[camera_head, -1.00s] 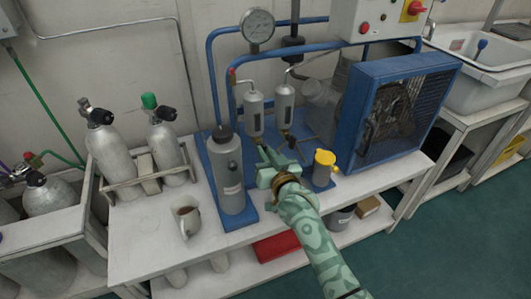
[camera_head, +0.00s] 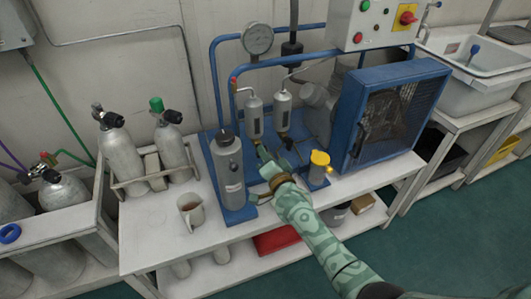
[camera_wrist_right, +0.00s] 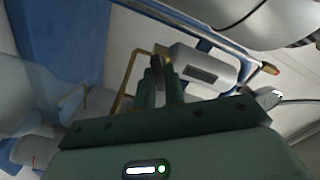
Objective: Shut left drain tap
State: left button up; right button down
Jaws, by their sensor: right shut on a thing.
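Two small grey cylinders hang from the blue pipe frame, the left cylinder (camera_head: 254,118) and the right cylinder (camera_head: 283,107). The left drain tap is at the foot of the left cylinder, mostly hidden by my right gripper (camera_head: 262,152). In the right wrist view the right gripper's fingers (camera_wrist_right: 166,76) are close together on a small dark piece, which seems to be the tap's handle. The labelled grey cylinder (camera_wrist_right: 222,70) and a thin brass pipe (camera_wrist_right: 127,80) lie just beyond them. The handle's exact angle cannot be told. My left gripper is not in view.
A tall grey cylinder (camera_head: 229,170) stands close left of the gripper. A yellow-capped container (camera_head: 319,168) stands close right. The blue caged machine (camera_head: 395,115) is farther right. A mug (camera_head: 191,212) is on the bench (camera_head: 160,240), whose front left is clear.

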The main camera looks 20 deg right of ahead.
jog(key=shift+f+m, duration=0.15)
jog(key=shift+m, duration=3.25)
jog(key=c, duration=1.5)
grip_release()
jog(key=shift+s, duration=0.1)
